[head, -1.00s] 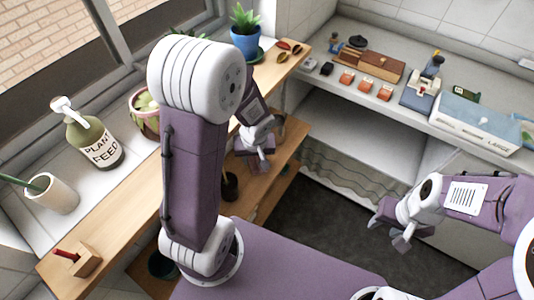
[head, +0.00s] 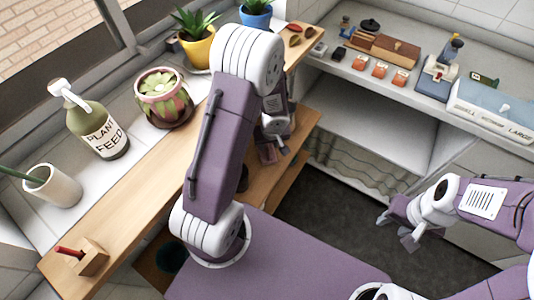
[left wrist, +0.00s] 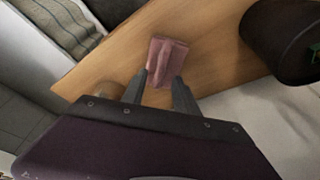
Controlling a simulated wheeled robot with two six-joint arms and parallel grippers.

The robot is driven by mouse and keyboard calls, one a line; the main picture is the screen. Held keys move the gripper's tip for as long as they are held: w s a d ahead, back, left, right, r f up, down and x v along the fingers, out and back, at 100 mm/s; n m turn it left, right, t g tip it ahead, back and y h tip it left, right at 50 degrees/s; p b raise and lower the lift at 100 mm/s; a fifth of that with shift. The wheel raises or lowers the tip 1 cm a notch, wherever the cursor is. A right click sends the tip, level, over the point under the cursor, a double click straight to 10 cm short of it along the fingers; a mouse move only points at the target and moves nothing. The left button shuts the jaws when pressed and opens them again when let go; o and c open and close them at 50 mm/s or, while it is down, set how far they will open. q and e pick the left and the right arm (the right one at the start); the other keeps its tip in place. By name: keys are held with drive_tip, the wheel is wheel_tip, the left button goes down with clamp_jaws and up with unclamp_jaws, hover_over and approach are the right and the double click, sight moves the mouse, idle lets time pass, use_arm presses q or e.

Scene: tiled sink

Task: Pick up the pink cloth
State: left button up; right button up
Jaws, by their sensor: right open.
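The pink cloth (left wrist: 166,62) lies folded on the wooden surface in the left wrist view, just ahead of my left fingertips. In the head view the cloth is mostly hidden or too small to tell for sure. My left gripper (left wrist: 161,82) is open, with its two fingers apart and the cloth's near edge in line with the gap. It also shows in the head view (head: 277,150), low over the lower wooden shelf. My right gripper (head: 396,228) is open and empty above the dark floor, far from the cloth.
A dark round pot (left wrist: 285,38) stands to the right of the cloth in the left wrist view. The wooden ledge (head: 130,195) carries a wooden block (head: 90,258). A plant feed bottle (head: 98,130) and potted succulent (head: 163,98) stand along the window. A shelf unit (head: 370,125) stands at right.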

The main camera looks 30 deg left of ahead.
sight(269, 147)
use_arm(q)
drive_tip(key=shift+x, duration=0.9)
drive_tip(key=shift+r, duration=0.1)
use_arm(e)
drive_tip(key=shift+f, duration=0.4)
use_arm(q)
clamp_jaws()
wheel_tip(269, 147, up, 5)
drive_tip(key=p, duration=0.3)
drive_tip(key=w+d+r+p, duration=0.1)
drive_tip(key=w+d+r, duration=0.1)
drive_tip(key=d+r, duration=0.4)
drive_tip(key=d, duration=0.5)
drive_tip(key=shift+d, duration=0.25)
use_arm(e)
wheel_tip(269, 147, up, 4)
drive_tip(key=shift+r, duration=0.1)
